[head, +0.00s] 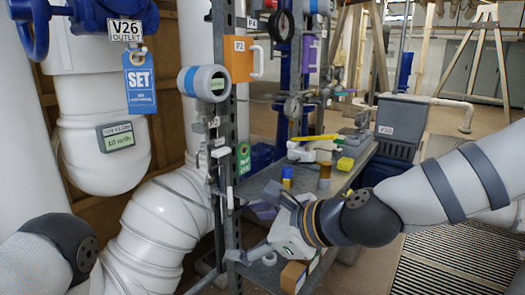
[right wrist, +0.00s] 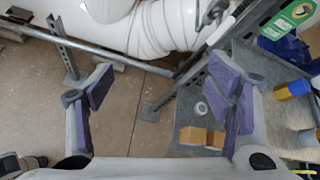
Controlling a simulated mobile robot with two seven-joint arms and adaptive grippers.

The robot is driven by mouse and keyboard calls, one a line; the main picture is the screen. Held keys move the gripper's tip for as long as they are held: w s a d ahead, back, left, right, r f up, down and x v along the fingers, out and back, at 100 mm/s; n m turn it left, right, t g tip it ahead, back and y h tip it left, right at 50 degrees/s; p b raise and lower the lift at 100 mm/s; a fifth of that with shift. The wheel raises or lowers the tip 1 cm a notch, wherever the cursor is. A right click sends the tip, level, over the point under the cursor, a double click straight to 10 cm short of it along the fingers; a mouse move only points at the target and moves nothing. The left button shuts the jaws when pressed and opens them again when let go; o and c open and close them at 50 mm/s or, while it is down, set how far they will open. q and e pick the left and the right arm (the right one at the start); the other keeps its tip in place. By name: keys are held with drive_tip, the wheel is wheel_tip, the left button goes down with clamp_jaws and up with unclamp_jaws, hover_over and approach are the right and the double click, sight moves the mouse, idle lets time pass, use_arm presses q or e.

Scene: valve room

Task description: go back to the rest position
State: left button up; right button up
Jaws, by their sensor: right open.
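My right gripper (head: 247,232) is beside the metal rack post, low over the near end of the grey shelf. It also shows in the right wrist view (right wrist: 160,92), where its two purple-padded fingers stand wide apart with nothing between them. Floor and a metal rail show beyond the gap. My right arm reaches in from the right of the head view. Part of my left arm shows at the lower left of the head view; its gripper is out of the picture.
The shelf (head: 345,185) holds several small items, including a brown box (head: 294,275). Large white pipes (head: 165,235) fill the left. A blue valve (head: 90,15) hangs upper left. A dark bin (head: 398,125) stands behind.

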drive_tip(key=s+d+f+n+g+h, duration=0.2)
drive_tip(key=s+d+f+n, duration=0.15)
drive_tip(key=s+f, duration=0.4)
drive_tip(key=s+d+f+n+g+h, duration=0.1)
drive_tip(key=s+d+f+n, duration=0.3)
drive_tip(key=f, duration=0.6)
drive_tip(key=s+d+f+n+g+h, duration=0.2)
drive_tip(key=s+d+f+n, duration=0.15)
drive_tip(key=s+f, duration=0.5)
drive_tip(key=s+d+f+n+g+h, duration=0.2)
drive_tip(key=s+d+f+n, duration=0.1)
drive_tip(key=s+d+n, duration=0.2)
drive_tip(key=s+d+f+n+g+h, duration=0.2)
drive_tip(key=s+d+n, duration=0.3)
drive_tip(key=s+d, duration=0.4)
drive_tip(key=s+f, duration=0.1)
drive_tip(key=s, duration=0.3)
drive_tip(key=shift+s, duration=0.4)
drive_tip(key=shift+w+f, duration=0.1)
